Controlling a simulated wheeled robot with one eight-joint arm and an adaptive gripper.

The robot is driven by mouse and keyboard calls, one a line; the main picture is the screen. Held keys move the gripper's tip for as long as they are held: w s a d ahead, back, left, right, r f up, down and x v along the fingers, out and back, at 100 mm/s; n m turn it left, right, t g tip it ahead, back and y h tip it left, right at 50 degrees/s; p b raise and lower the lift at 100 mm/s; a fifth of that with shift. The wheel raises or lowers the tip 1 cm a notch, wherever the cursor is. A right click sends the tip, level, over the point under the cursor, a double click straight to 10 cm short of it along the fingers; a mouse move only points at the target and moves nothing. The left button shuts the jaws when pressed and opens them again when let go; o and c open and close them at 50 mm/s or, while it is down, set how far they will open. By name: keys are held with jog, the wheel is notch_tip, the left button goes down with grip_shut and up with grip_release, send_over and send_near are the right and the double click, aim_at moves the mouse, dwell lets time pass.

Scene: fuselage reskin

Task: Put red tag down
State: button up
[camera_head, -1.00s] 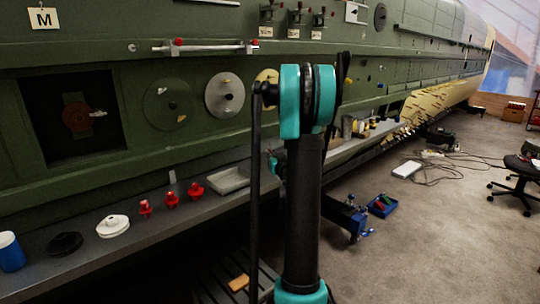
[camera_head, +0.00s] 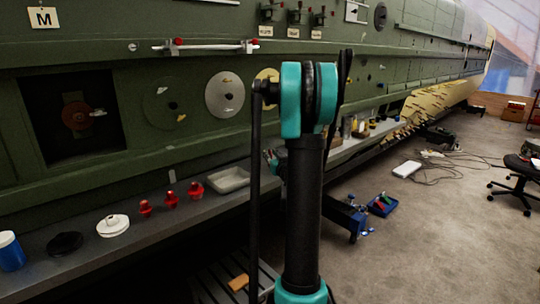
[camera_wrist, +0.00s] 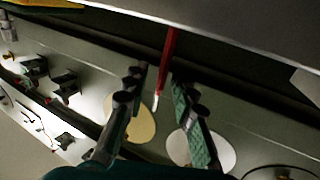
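A narrow red strip, which looks like the red tag (camera_wrist: 169,58), shows in the wrist view with a pale tip at its lower end. Its upper end meets the edge of a grey surface. My gripper (camera_wrist: 160,80) has its two dark fingers spread apart, with a clear gap between them. The strip lies in line with that gap; I cannot tell whether it is between the fingers or beyond them, and no finger visibly presses on it. In the head view my gripper (camera_head: 271,158) is mostly hidden behind my arm, and I cannot make out the tag there.
The grey shelf (camera_head: 150,237) along the green fuselage holds a shallow tray (camera_head: 229,180), several red plugs (camera_head: 170,200), a white round part (camera_head: 113,226), a black one (camera_head: 65,244) and a blue cup (camera_head: 10,251). A blue bin (camera_head: 383,205) stands on the floor at right.

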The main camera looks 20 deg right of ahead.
jog(key=s+r+m+h, duration=0.3)
jog(key=s+h, duration=0.1)
jog(key=s, duration=0.9)
jog(key=s+a+f+n+g+y, duration=0.1)
jog(key=s+a+f+g+y, duration=0.1)
jog(key=s+a+f+g, duration=0.5)
jog(key=s+a+f+n+g+y, duration=0.2)
jog(key=s+a+f+g, duration=0.4)
jog(key=s+a+f, duration=0.7)
jog(key=s+f+y, duration=0.1)
jog(key=s, duration=0.4)
jog(key=shift+a+n+g, duration=0.3)
jog(key=shift+g, duration=0.1)
